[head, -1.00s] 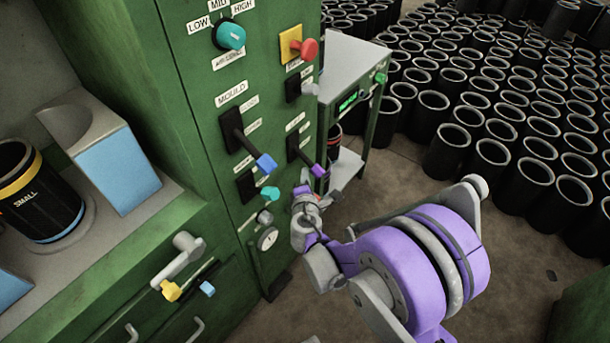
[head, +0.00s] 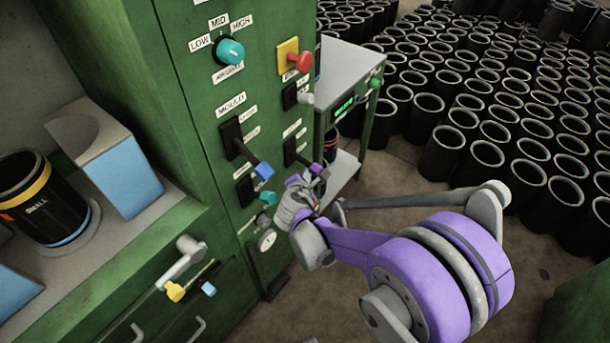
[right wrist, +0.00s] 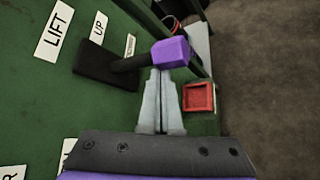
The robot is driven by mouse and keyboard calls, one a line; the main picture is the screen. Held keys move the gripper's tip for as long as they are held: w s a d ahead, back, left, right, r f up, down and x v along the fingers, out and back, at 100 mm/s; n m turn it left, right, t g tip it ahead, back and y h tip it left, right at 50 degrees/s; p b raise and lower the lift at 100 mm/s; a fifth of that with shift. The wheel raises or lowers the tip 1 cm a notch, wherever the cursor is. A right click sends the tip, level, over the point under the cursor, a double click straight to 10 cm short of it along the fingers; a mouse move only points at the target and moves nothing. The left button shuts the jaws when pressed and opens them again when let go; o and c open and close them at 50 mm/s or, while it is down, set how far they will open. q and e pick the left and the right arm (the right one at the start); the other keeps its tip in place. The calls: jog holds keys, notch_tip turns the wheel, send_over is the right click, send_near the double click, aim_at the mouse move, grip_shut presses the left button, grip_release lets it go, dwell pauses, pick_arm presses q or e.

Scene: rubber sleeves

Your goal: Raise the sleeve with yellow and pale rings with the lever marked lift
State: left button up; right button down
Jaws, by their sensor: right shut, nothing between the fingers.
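The lift lever has a purple knob (head: 316,168) and sits low on the right of the green panel. In the right wrist view the purple knob (right wrist: 172,52) stands on a black arm beside the labels LIFT and UP. My right gripper (head: 313,182) is shut and empty, its fingertips (right wrist: 160,78) just under the knob; I cannot tell whether they touch it. My left gripper is not in view.
A blue-knobbed lever (head: 264,170) and a teal-knobbed lever (head: 267,197) stick out close left of my right gripper. A grey-topped stand (head: 350,58) is behind it. Many black sleeves fill the floor at right. Bare floor lies between.

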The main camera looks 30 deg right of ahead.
aim_at(308, 164)
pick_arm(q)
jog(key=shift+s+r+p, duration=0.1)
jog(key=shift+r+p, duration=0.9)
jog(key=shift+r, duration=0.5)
pick_arm(e)
jog(key=shift+r+n+g, duration=0.6)
jog(key=shift+r+g, duration=0.1)
jog(key=shift+r, duration=1)
jog(key=shift+w+r, duration=0.1)
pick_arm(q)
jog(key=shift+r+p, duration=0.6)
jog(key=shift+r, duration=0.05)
pick_arm(e)
jog(key=shift+r, duration=0.8)
jog(key=shift+d, duration=0.1)
